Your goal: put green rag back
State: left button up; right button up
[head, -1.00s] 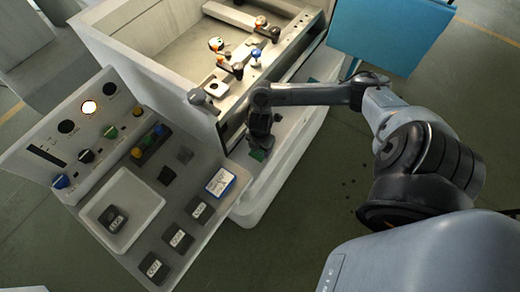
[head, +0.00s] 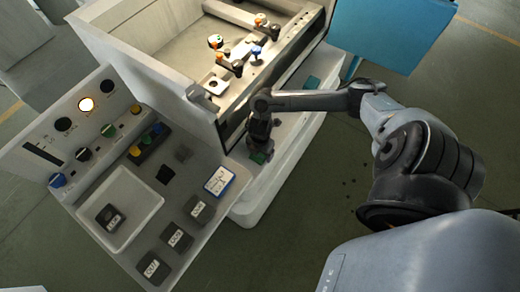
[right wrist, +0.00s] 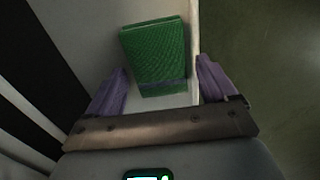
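The green rag (head: 259,157) lies on the pale ledge at the front of the machine. Only a small part of it shows in the head view, under my right gripper (head: 257,149). In the right wrist view the rag (right wrist: 155,52) is a folded green block just ahead of the gripper. My right gripper (right wrist: 162,88) is open, with its purple finger pads to either side of the rag's near end. A gap shows between the pads and the rag, so it is not clamped. My left gripper is not in view.
A control panel (head: 60,150) with knobs, a lit lamp, a white tray (head: 154,203) and several dark labelled blocks stands at left. The machine's open tank (head: 165,30) rises behind the ledge. A blue cabinet (head: 385,35) stands at the back right. Open floor lies right.

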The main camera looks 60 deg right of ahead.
jog(key=shift+r, duration=0.1)
notch_tip(320, 180, up, 12)
jog(key=p, duration=0.4)
dwell(0.4)
dwell(0.4)
